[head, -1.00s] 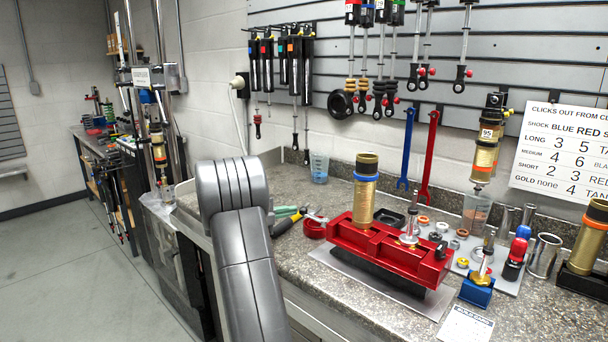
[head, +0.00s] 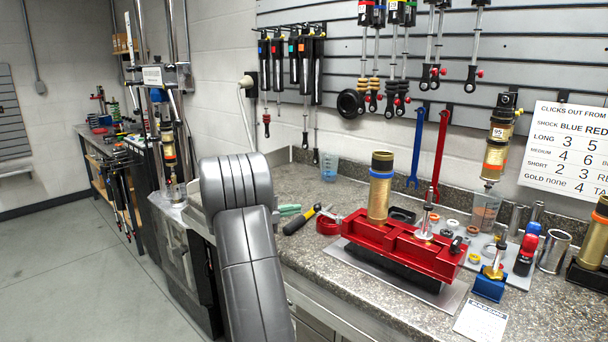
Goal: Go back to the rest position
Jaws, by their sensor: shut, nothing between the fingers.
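My grey arm (head: 245,260) rises from the bottom of the head view, with its rounded elbow (head: 236,185) at the top, left of the bench. My gripper is not in this view; the arm's far end is hidden or out of frame. The elbow covers part of the bench's left end. I see no contact between the visible arm links and anything on the bench.
A speckled bench (head: 320,275) carries a red vise (head: 400,245) with a gold shock body (head: 381,190) upright in it. A blue wrench (head: 415,150) and a red wrench (head: 440,150) hang behind. A shock dyno (head: 165,120) stands left. The floor (head: 60,275) at left is clear.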

